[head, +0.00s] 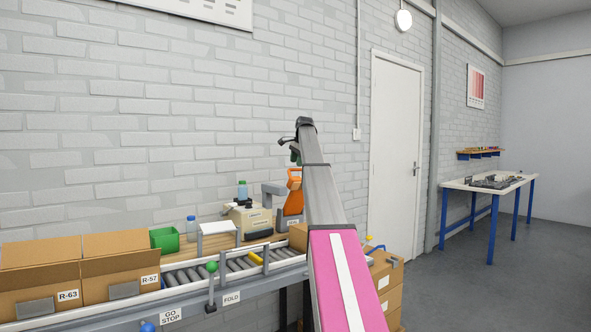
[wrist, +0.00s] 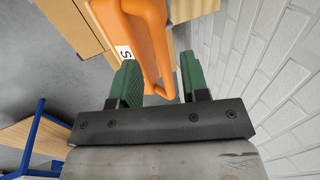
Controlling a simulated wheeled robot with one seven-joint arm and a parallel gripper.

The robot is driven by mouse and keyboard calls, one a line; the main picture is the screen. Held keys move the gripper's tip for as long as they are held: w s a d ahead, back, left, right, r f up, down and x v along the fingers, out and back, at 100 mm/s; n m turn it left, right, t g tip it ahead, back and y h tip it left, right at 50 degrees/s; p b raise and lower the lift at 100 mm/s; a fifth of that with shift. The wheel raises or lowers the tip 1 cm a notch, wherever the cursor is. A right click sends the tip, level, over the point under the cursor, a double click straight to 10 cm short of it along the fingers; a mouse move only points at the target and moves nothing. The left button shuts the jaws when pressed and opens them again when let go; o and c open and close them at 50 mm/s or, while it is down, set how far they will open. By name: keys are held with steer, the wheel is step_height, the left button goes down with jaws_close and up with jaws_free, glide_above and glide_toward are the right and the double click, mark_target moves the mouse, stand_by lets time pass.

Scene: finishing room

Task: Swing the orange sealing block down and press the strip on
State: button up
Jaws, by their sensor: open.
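The orange sealing block (head: 293,203) stands at the right end of the conveyor in the head view, partly hidden behind my arm. In the wrist view the orange block (wrist: 132,18) fills the top middle, with a looped orange handle and a white label marked "S". My gripper (wrist: 160,68) is open, its green fingers on either side of the lower handle; I cannot tell whether they touch it. In the head view my gripper (head: 295,155) shows small above the block. I cannot make out the strip.
Stacked cartons (head: 385,278) are right of my arm. A blue-legged table (head: 489,184) stands far right, with clear floor before it.

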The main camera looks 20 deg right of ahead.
steer(key=shift+x, duration=1.9)
jaws_close()
steer(key=shift+s+d+f, duration=0.15)
steer(key=shift+s+f, duration=0.05)
steer(key=shift+s, duration=0.5)
steer(key=shift+s+d+f+m+t+y, duration=0.1)
steer(key=shift+s+d+f+t+y, duration=0.5)
steer(key=shift+s+f+t, duration=1.4)
steer(key=shift+s+d+f+m+t+y, duration=0.2)
steer(key=shift+s+d+f+t, duration=0.65)
steer(key=shift+s+f, duration=2.45)
steer(key=shift+s+d+f+t+y, duration=0.5)
steer(key=shift+s+d+f+t, duration=0.55)
steer(key=shift+s+f, duration=1.6)
steer(key=shift+x, duration=0.8)
steer(key=shift+s+f, duration=0.1)
steer(key=shift+f, duration=0.05)
jaws_free()
